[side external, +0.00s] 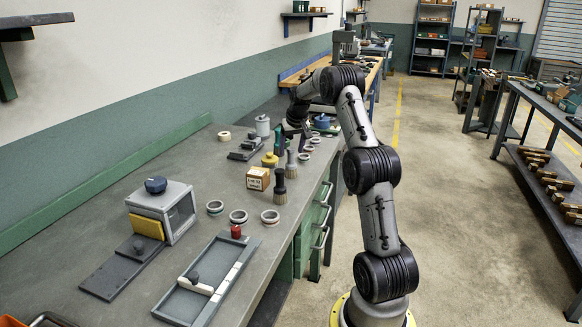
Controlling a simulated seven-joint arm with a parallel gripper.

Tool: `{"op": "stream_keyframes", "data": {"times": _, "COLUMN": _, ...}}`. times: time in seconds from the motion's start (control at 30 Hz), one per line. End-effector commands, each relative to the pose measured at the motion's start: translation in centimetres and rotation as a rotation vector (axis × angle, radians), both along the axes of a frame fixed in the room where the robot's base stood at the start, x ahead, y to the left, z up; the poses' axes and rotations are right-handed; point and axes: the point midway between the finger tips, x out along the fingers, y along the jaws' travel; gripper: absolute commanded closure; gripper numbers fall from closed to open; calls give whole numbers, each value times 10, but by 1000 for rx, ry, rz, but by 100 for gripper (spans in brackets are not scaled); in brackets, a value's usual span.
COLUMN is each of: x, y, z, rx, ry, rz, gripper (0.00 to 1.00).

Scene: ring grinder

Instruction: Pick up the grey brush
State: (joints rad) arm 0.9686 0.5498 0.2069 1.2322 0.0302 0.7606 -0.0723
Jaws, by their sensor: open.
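The grey brush (290,164) stands upright on the bench, grey-handled with pale brownish bristles at the bottom. A similar brush with a black handle (279,187) stands just in front of it, to its lower left in the picture. My gripper (296,133) hangs over the bench beyond the grey brush, pointing down. It is open, with nothing seen between its fingers. It appears apart from the brush; the exact gap is hard to judge from this side view.
A cardboard box (258,178) and a yellow jar (269,160) stand left of the brushes. Several rings line the bench's right edge, including one near the brush (304,157). A grey box (176,208) and a slider tray (213,278) lie nearer. Bare bench (185,165) is at left.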

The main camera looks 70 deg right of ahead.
Motion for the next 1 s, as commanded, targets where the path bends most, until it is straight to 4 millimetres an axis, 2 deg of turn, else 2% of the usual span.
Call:
{"op": "stream_keyframes", "data": {"times": 0.17, "x": 2, "y": -2, "z": -12, "rx": 2, "ry": 2, "rz": 0, "gripper": 28}}
{"op": "stream_keyframes", "data": {"times": 0.43, "x": 10, "y": -11, "z": -47, "rx": 2, "ry": 1, "rz": 0, "gripper": 28}}
{"op": "stream_keyframes", "data": {"times": 0.7, "x": 11, "y": -13, "z": -50, "rx": 0, "ry": 0, "rz": 0, "gripper": 28}}
{"op": "stream_keyframes", "data": {"times": 1.0, "x": 11, "y": -13, "z": -50, "rx": 0, "ry": 0, "rz": 0, "gripper": 82}}
